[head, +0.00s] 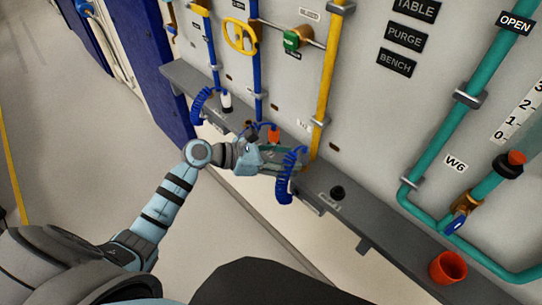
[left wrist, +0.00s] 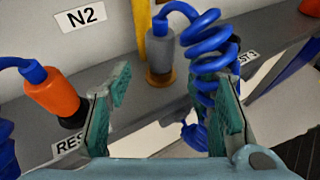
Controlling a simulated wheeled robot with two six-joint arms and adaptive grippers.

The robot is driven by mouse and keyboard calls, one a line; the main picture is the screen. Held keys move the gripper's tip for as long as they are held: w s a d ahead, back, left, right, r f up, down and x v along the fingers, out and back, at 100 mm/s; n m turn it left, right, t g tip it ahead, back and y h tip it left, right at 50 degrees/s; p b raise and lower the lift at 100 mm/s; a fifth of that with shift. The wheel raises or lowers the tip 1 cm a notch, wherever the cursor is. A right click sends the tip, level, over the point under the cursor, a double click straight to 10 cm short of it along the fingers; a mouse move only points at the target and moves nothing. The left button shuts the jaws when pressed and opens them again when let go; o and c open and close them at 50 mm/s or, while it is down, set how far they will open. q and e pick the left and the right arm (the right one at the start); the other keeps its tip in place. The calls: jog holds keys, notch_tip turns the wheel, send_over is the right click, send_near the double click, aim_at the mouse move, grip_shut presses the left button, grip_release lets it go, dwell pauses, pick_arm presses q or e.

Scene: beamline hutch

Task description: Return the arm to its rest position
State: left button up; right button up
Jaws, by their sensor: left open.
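My left arm reaches in from the left in the head view. Its gripper (head: 280,160) is over the grey ledge, with its fingers beside a blue coiled hose. In the left wrist view the two green-padded fingers (left wrist: 166,80) stand apart with nothing held between them. A grey connector (left wrist: 160,55) with a blue coiled hose (left wrist: 203,50) stands upright on the ledge beyond the fingers. The coil overlaps the right finger; I cannot tell whether they touch. An orange connector (left wrist: 52,93) with a blue hose is left of the fingers. My right gripper is not in view.
The grey ledge (head: 380,220) runs along the panel, with a black fitting (head: 337,193) and an orange cup (head: 447,267). A white-and-black connector (head: 226,102) stands further left. Yellow, blue and teal pipes rise behind. Open floor (head: 90,130) lies left of the arm.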

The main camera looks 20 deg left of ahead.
pick_arm(q)
jog(key=v, duration=0.8)
jog(key=w+a+f+n+t+y, duration=0.1)
jog(key=w+a+n+t+y, duration=0.5)
jog(key=n, duration=1)
jog(key=s+a+f+n+g+y, duration=0.1)
jog(key=s+a+f+n+y, duration=0.3)
jog(key=a+f+n, duration=0.5)
jog(key=s+a+f+n+g+y, duration=0.2)
jog(key=s+a+f+n+y, duration=0.3)
jog(key=f+n, duration=0.75)
jog(key=s+d+f+n+g+h, duration=0.1)
jog(key=s+d+f+n+g, duration=0.2)
jog(key=s+f, duration=0.7)
jog(key=s+d+f+n+g+h, duration=0.1)
jog(key=s+d+f+n+g, duration=0.2)
jog(key=s+f, duration=0.7)
jog(key=s+d+f+n+g, duration=0.1)
jog(key=s+d+f+g, duration=0.1)
jog(key=s+d, duration=0.3)
jog(key=s+d+f+n+g+h, duration=0.1)
jog(key=s+d, duration=0.4)
jog(key=s, duration=0.5)
jog(key=shift+s+f+g, duration=0.25)
jog(key=shift+f+g, duration=0.45)
jog(key=shift+f, duration=0.05)
